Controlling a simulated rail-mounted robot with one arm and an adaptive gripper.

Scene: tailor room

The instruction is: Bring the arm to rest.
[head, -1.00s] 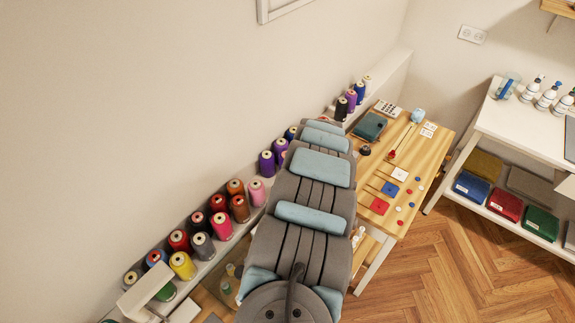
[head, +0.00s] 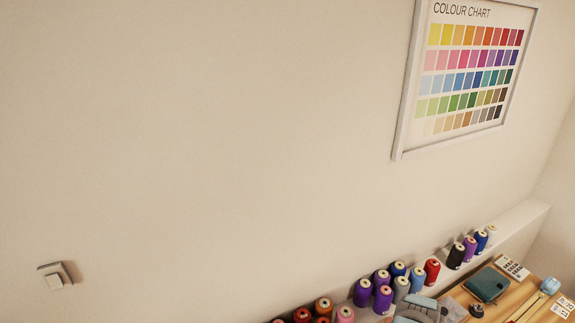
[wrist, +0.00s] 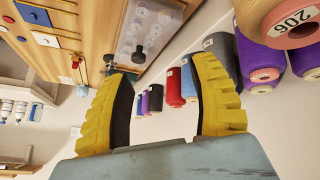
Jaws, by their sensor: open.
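My gripper (wrist: 165,105) shows in the wrist view with its two yellow, ridged fingers spread apart. It is open and nothing is between the fingertips. Thread spools stand beyond and to the right of it, including a red spool (wrist: 173,87) seen through the gap. In the head view only a small grey part of my arm shows at the bottom edge; the gripper itself cannot be made out there.
A ledge (head: 512,222) along the wall carries several thread spools. A wooden table (head: 540,297) holds a teal case (head: 488,284). In the wrist view a large spool marked 206 (wrist: 288,22) is close at the upper right. A colour chart (head: 470,75) hangs on the wall.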

